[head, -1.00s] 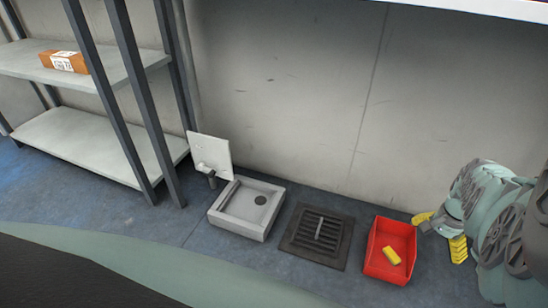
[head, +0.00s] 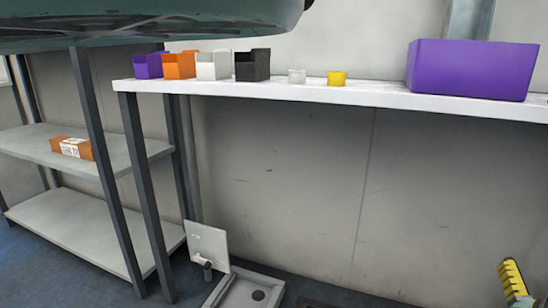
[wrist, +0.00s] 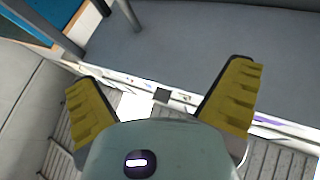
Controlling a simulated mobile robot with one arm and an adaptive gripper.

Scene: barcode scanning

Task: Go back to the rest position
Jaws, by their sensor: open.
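My gripper shows in the wrist view (wrist: 165,105) with its two yellow ribbed fingers spread wide apart and nothing between them. In the head view only one yellow finger of my gripper (head: 512,278) shows at the lower right edge. The rest of the gripper is out of that picture. Part of my own arm crosses the top left of the head view.
A rack (head: 100,149) at left holds an orange box (head: 72,148). A basin (head: 240,290) stands on the floor.

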